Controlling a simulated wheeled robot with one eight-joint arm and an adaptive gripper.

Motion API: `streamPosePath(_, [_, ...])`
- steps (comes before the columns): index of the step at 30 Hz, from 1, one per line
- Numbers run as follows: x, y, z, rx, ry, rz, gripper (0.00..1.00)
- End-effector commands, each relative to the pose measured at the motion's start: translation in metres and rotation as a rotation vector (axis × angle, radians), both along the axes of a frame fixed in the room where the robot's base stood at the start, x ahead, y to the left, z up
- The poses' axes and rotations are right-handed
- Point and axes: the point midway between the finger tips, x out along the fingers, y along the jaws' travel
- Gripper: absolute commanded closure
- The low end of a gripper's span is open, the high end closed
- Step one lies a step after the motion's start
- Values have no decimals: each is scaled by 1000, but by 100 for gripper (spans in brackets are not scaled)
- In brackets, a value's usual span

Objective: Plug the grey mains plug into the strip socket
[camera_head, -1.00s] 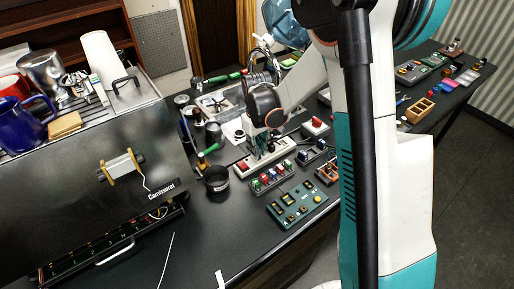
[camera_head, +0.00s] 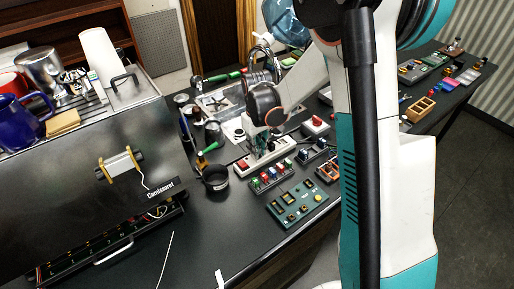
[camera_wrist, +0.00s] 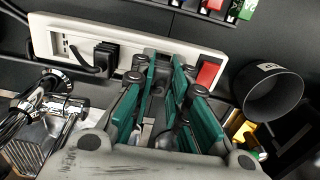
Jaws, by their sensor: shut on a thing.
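The white power strip (camera_wrist: 70,35) lies across the upper part of the wrist view. It has a black plug (camera_wrist: 106,57) seated at left and a red switch (camera_wrist: 208,73) at right. My gripper (camera_wrist: 163,68), with teal fingers, is shut on the grey mains plug (camera_wrist: 160,57), which is mostly hidden between the fingertips. The plug is at the strip, between the black plug and the switch. I cannot tell whether its pins are in the socket. In the head view my gripper (camera_head: 260,146) points down at the strip (camera_head: 279,152).
A dark round pot (camera_wrist: 272,91) stands close to the right of the fingers in the wrist view. A green control panel (camera_head: 297,203) and rows of coloured connectors (camera_head: 270,179) lie in front of the strip. The large brewer (camera_head: 80,150) stands at left. Bare bench lies at the front.

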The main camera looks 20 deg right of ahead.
Motion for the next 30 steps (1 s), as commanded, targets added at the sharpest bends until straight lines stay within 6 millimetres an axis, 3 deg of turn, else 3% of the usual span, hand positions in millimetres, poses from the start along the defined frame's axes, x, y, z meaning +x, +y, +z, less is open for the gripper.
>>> streamPosePath(30, [0, 0, -7, 0, 0, 0, 100])
